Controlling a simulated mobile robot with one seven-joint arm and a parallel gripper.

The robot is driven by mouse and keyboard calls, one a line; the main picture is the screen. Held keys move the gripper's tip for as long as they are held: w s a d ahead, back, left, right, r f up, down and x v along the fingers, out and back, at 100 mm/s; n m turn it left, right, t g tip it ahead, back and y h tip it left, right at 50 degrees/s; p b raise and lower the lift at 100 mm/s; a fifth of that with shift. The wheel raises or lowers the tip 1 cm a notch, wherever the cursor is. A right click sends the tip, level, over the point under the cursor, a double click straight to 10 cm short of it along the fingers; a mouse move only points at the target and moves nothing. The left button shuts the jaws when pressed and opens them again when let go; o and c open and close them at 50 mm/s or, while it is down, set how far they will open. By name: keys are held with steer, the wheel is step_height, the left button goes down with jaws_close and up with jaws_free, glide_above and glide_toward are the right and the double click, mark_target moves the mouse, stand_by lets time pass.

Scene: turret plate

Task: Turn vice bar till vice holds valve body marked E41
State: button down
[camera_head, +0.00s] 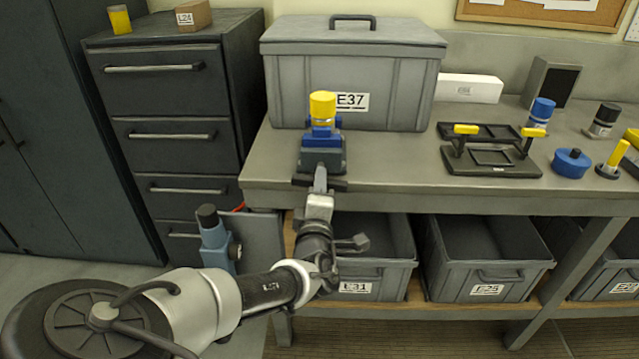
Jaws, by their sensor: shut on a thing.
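A vice (322,158) with a grey body and blue jaws stands at the front edge of the workbench. A yellow-topped valve body (322,106) stands upright between the jaws. No E41 mark can be read on it, and whether the jaws press on it cannot be told. My gripper (320,180) is at the front of the vice, shut on the dark vice bar (338,185), which lies roughly level across the vice's front. My fingers hide the bar's middle.
A lidded grey box (390,95) marked E37 stands close behind the vice. A black fixture (490,160) with yellow handles lies to the right, with a blue-capped part (571,163) beyond it. Bins (380,250) sit on the shelf below. A drawer cabinet (165,100) stands left.

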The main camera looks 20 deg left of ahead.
steer(key=m, duration=0.3)
steer(key=shift+w+f+m, duration=0.1)
steer(key=shift+m, duration=0.2)
steer(key=m+b, duration=0.1)
steer(key=m, duration=0.2)
steer(key=shift+f+m+b, duration=0.1)
steer(key=shift+m+b, duration=0.2)
steer(key=shift+b, duration=0.05)
steer(key=m+b, duration=0.2)
steer(key=m, duration=0.2)
steer(key=shift+f+b, duration=0.1)
steer(key=shift+b, duration=0.3)
steer(key=shift+m+b, duration=1.1)
steer(key=shift+m, duration=0.5)
steer(key=c, duration=1.7)
jaws_free()
steer(key=shift+r, duration=0.25)
steer(key=shift+o, duration=0.2)
